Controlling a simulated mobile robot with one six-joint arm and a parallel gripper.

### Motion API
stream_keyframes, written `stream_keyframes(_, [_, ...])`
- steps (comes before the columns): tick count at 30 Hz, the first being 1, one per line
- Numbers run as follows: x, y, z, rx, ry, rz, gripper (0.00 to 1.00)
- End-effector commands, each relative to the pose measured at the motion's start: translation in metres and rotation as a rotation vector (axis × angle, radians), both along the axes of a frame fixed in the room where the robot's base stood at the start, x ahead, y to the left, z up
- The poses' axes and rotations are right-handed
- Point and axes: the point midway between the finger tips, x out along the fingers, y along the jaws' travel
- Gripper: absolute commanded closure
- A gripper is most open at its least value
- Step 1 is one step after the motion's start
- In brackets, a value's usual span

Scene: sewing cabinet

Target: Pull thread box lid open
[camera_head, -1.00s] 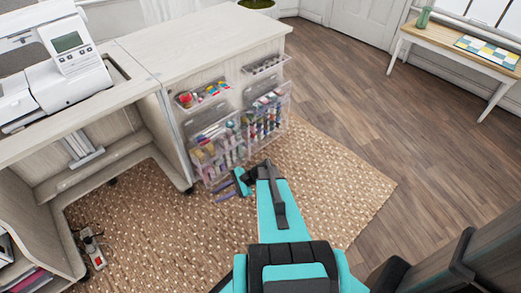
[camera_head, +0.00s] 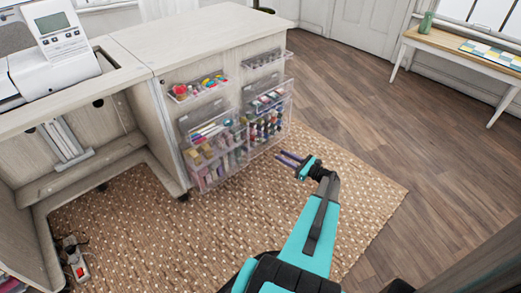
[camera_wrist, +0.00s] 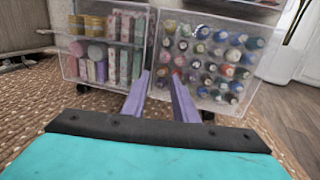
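Two clear boxes hang low on the cabinet's end panel. The left box (camera_head: 217,160) holds spools and small rolls. The right box (camera_head: 268,125) holds many coloured thread spools or bottles. Both also fill the upper wrist view, the left box (camera_wrist: 106,48) beside the right box (camera_wrist: 210,60). I cannot tell which one is the thread box, or clearly make out its lid. My gripper (camera_head: 282,157) is low, in front of the boxes and apart from them. Its two purple fingers (camera_wrist: 160,78) are spread with nothing between them, pointing at the gap between the boxes.
Two small clear trays, one with colourful items (camera_head: 197,88), hang above the boxes. The sewing cabinet (camera_head: 195,35) carries a white sewing machine (camera_head: 50,55). A woven rug (camera_head: 225,215) lies below. A power strip (camera_head: 75,258) sits at left. Wooden floor is clear at right.

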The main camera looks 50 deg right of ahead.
Motion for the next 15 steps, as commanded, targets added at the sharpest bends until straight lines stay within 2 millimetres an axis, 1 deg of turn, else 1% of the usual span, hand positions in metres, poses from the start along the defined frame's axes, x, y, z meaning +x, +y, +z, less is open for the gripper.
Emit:
stream_keyframes(2, [-0.0019, -0.0034, 0.0001, 0.005, -0.004, -0.006, 0.74])
stream_keyframes(11, [-0.0015, -0.0028, 0.0007, 0.003, -0.004, -0.006, 0.74])
stream_keyframes(15, [0.0019, -0.0023, 0.0002, 0.002, -0.004, -0.005, 0.74])
